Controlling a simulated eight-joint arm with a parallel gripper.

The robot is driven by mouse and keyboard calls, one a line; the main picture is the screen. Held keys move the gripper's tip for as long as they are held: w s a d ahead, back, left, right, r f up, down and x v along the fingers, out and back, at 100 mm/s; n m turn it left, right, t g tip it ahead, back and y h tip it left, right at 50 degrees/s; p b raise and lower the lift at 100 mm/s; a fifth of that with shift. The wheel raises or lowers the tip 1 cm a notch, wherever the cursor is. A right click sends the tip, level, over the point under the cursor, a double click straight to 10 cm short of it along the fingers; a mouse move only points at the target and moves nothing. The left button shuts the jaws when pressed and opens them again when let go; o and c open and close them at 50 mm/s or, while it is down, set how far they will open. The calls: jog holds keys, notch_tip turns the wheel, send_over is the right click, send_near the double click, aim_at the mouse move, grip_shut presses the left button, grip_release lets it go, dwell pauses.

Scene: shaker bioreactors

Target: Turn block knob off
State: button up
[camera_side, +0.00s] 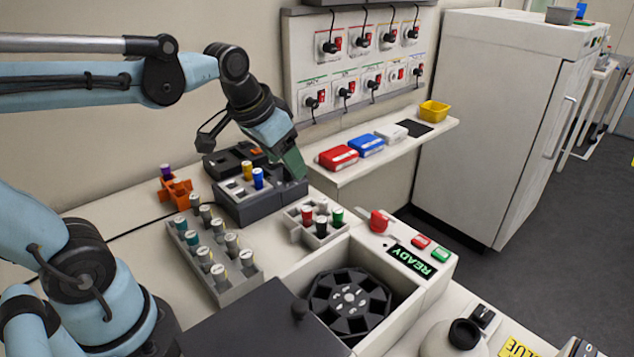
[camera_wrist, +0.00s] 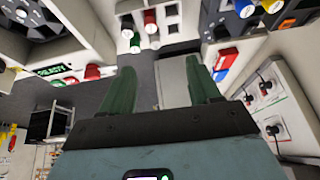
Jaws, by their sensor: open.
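The dark grey block (camera_side: 243,207) stands on the bench in the side view, with a yellow-capped vial (camera_side: 247,170) and a blue-capped vial (camera_side: 258,178) in it. A dark unit (camera_side: 222,163) with a small orange patch sits against its back. My gripper (camera_side: 293,165) is tilted down beside the block's right end and hides part of it. In the wrist view, my gripper's green fingers (camera_wrist: 160,88) are apart with nothing between them.
A grey rack (camera_side: 251,287) of several vials and a small rack (camera_side: 305,235) with coloured caps stand in front. The centrifuge-like rotor (camera_side: 348,300) is uncovered. A shelf (camera_side: 385,152) holds red, blue and white boxes. Wall sockets (camera_side: 345,90) with plugs are behind.

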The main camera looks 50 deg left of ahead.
jog(key=w+a+r+g, duration=0.2)
jog(key=w+a, duration=0.4)
jog(key=g, duration=0.3)
send_over(289, 173)
jog(key=w+a, duration=0.1)
jog(key=f, duration=0.2)
notch_tip(289, 173, down, 12)
jog(key=shift+r, duration=0.1)
jog(key=shift+a, duration=0.1)
jog(key=c, duration=1)
